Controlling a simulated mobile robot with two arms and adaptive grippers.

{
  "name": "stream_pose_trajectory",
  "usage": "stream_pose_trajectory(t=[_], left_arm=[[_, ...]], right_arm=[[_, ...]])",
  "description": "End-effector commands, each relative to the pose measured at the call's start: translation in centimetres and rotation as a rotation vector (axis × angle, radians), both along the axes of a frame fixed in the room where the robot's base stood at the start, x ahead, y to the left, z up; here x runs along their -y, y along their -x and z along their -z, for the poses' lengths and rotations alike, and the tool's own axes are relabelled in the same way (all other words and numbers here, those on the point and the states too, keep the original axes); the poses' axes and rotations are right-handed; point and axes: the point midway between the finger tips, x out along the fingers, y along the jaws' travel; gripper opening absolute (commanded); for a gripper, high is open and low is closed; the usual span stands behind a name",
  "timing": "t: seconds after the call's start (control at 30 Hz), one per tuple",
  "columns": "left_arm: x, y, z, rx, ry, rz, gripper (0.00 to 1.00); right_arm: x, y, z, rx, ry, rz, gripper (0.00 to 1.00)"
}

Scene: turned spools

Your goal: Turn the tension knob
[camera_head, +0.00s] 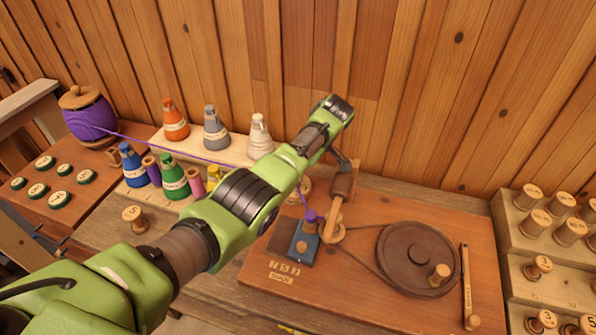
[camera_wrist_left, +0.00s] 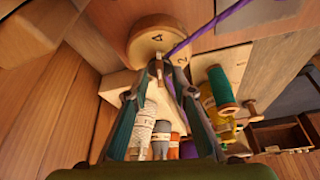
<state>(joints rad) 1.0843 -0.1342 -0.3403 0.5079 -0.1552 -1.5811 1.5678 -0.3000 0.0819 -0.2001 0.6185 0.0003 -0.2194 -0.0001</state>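The tension knob is a round pale wooden disc with numbers on its face, close up in the left wrist view (camera_wrist_left: 150,36). My left gripper (camera_wrist_left: 157,68) has its fingertips close together on either side of a small pale wooden tab at the knob's face. In the head view, my left arm crosses the middle and reaches over the winder board; its gripper is largely hidden behind the arm. The right gripper is in neither view.
The winder board (camera_head: 380,310) carries a dark round wheel (camera_head: 408,255) and a blue block (camera_head: 301,243). Purple thread runs from a large purple spool (camera_head: 90,118). Several thread cones stand behind my arm. Wooden spools fill a stepped rack (camera_head: 510,240) at right.

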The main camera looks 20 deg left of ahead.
Motion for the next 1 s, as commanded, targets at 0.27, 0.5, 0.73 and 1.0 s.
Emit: stream_pose_trajectory(t=[0.27, 0.5, 0.73, 1.0], left_arm=[[1.7, 0.3, -4.1, 0.005, 0.003, 0.001, 0.24], [3.4, 0.9, -8.6, 0.004, 0.002, 0.001, 0.24], [4.2, 1.2, -10.8, 0.002, 0.0, 0.0, 0.24], [4.3, 1.2, -11.0, 0.0, 0.0, -0.001, 0.24]], right_arm=[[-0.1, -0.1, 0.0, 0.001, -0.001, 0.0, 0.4], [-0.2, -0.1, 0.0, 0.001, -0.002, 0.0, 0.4], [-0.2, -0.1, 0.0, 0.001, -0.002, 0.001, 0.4], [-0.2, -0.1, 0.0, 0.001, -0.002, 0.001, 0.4]])
